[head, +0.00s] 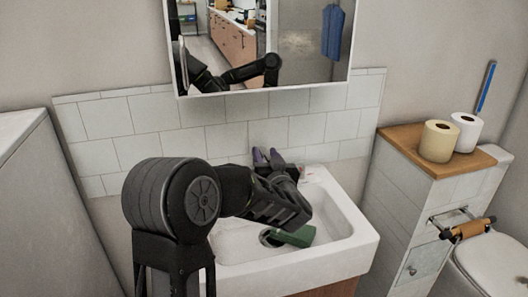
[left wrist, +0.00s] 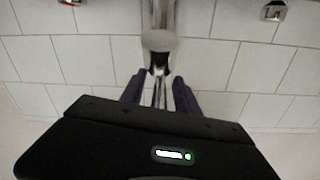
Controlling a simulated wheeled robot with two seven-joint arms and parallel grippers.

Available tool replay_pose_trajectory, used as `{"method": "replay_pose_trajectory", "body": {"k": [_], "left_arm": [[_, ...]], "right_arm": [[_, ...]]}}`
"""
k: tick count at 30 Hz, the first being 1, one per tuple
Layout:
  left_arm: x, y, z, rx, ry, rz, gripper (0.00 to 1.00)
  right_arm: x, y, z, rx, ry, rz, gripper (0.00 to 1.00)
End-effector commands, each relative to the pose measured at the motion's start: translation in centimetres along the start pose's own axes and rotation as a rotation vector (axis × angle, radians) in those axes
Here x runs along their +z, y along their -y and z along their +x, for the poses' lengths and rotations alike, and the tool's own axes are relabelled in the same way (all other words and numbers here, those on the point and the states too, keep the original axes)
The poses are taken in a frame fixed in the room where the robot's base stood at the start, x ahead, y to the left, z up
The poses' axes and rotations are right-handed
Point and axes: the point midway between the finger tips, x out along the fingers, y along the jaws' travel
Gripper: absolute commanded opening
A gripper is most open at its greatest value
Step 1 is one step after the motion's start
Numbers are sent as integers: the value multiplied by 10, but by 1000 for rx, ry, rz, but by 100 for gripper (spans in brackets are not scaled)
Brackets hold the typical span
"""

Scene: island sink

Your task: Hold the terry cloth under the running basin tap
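The white basin (head: 343,236) stands in front of me, with a dark drain at its bottom. A green block-like thing (head: 296,237) lies in it beside the drain; I cannot tell if it is the terry cloth. My left gripper (head: 266,158) reaches over the basin to its back edge. In the left wrist view its two dark purple fingers (left wrist: 160,88) are apart, with the metal tap (left wrist: 160,40) in line between them; no cloth shows there. The hand hides most of the tap in the head view, and I cannot tell if water runs. My right gripper is out of view.
A tiled wall and a mirror (head: 262,92) rise behind the basin. At right, a wooden-topped ledge (head: 400,146) carries two paper rolls (head: 438,141), with a toilet (head: 490,265) beside it. A pale cabinet (head: 45,215) stands at left.

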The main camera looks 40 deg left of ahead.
Motion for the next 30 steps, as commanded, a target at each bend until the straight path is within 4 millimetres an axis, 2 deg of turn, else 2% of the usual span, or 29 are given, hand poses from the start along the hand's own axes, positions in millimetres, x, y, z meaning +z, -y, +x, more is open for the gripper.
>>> {"method": "replay_pose_trajectory", "body": {"k": [5,14,27,30], "left_arm": [[0,0,16,0,0,1,38],[0,0,18,1,0,1,37],[0,0,18,1,0,0,1],[0,0,18,1,0,0,0]], "right_arm": [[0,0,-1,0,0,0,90],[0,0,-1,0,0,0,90],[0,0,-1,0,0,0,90],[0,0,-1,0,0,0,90]]}}
